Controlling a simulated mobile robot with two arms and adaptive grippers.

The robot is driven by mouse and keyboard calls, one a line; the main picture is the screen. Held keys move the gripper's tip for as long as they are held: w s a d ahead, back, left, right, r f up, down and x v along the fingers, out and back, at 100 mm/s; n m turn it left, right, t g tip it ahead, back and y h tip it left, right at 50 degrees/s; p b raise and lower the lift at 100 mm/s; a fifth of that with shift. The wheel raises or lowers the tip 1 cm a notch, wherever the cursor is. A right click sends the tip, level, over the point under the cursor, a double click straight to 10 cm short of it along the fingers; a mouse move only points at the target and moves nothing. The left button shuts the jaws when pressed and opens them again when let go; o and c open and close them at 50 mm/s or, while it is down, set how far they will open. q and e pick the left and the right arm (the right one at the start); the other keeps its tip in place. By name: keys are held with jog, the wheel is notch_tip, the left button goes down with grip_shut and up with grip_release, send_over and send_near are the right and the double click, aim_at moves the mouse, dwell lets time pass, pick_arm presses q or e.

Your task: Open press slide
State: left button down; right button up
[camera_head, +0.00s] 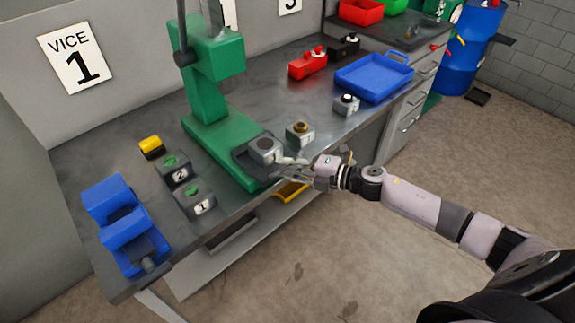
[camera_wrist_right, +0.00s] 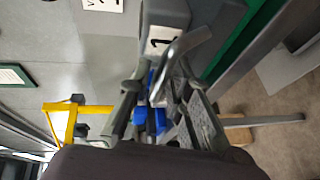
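The green press (camera_head: 212,95) stands on the workbench, with a green base reaching to the front edge. Its dark grey slide (camera_head: 244,164) sits at the front of the base and carries a grey block (camera_head: 264,146). A block labelled 1 also shows in the right wrist view (camera_wrist_right: 165,18). A bent metal handle (camera_wrist_right: 186,45) projects from it. My right gripper (camera_head: 290,168) is at the front of the slide, beside the handle. In the wrist view its fingers (camera_wrist_right: 163,98) are spread, with the handle's end between them. Contact cannot be told. My left gripper is not in view.
A knobbed block (camera_head: 300,134), another small block (camera_head: 346,104) and a blue tray (camera_head: 374,77) stand right. The floor in front is clear.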

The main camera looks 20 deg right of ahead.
jog(key=v, duration=1.2)
jog(key=shift+r, duration=0.1)
dwell(0.4)
jog(key=d+f+m+t+h+b, duration=0.1)
jog(key=d+f+m+h, duration=0.35)
jog(key=f, duration=0.45)
jog(key=d+f+m+t+h, duration=0.1)
jog(key=d+f+m+h, duration=0.3)
jog(key=f, duration=0.5)
jog(key=s+d+f+m+g+h+b, duration=0.1)
jog(key=s+f+m+g, duration=0.1)
jog(key=s+f+m, duration=0.45)
jog(key=s+d+f+m+g+h, duration=0.1)
jog(key=s+f, duration=0.2)
jog(key=f, duration=0.7)
jog(key=s+a+f+m+g+h+b, duration=0.1)
jog(key=s+a+f+m+g, duration=0.35)
jog(key=s+f, duration=0.9)
jog(key=s+a+f+m+g, duration=0.1)
jog(key=s+a+f+g, duration=0.1)
jog(key=s+a+f, duration=0.2)
jog(key=s+a+f+m+g, duration=0.1)
jog(key=s+a+f+g, duration=0.2)
jog(key=s+a, duration=0.5)
jog(key=s+f+b, duration=0.1)
jog(key=s, duration=0.4)
jog(key=shift+s+a+f+m, duration=0.15)
jog(key=shift+a+f+m, duration=0.1)
jog(key=shift+a+m, duration=0.15)
